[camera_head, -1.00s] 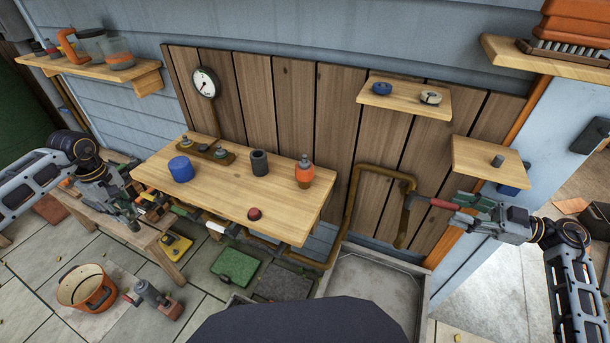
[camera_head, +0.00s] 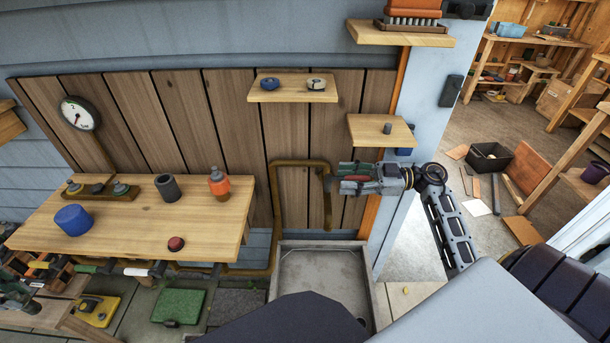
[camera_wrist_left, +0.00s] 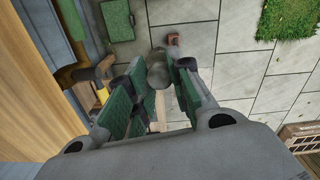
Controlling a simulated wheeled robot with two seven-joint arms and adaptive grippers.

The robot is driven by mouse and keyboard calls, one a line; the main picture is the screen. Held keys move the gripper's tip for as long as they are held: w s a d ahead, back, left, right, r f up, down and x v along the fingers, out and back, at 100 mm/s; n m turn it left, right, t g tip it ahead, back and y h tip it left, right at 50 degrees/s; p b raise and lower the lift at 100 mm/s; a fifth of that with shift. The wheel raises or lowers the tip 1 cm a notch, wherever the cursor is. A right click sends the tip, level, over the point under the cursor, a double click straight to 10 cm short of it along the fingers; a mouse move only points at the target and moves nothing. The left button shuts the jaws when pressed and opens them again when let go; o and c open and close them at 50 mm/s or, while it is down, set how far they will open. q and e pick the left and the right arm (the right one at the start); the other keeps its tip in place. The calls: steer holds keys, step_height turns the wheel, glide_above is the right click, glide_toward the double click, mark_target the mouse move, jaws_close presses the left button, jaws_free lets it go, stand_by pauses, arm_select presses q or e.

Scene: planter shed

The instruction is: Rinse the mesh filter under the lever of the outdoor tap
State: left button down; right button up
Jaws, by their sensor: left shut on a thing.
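My left gripper (camera_wrist_left: 160,80) is cut off at the left edge of the head view. In the left wrist view its green-padded fingers flank a grey, rounded cylinder (camera_wrist_left: 157,70). I cannot tell for sure whether this is the mesh filter.
The wooden bench (camera_head: 130,215) left of the basin bears a blue pot (camera_head: 73,219), a dark cylinder (camera_head: 167,187), an orange bottle (camera_head: 218,182) and a red knob (camera_head: 176,243). Tools hang along its front. Small shelves (camera_head: 293,95) are above the tap. The basin's inside is clear.

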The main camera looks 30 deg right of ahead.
jaws_close()
arm_select(q)
steer(key=shift+w+r, duration=0.1)
steer(key=shift+r, duration=0.1)
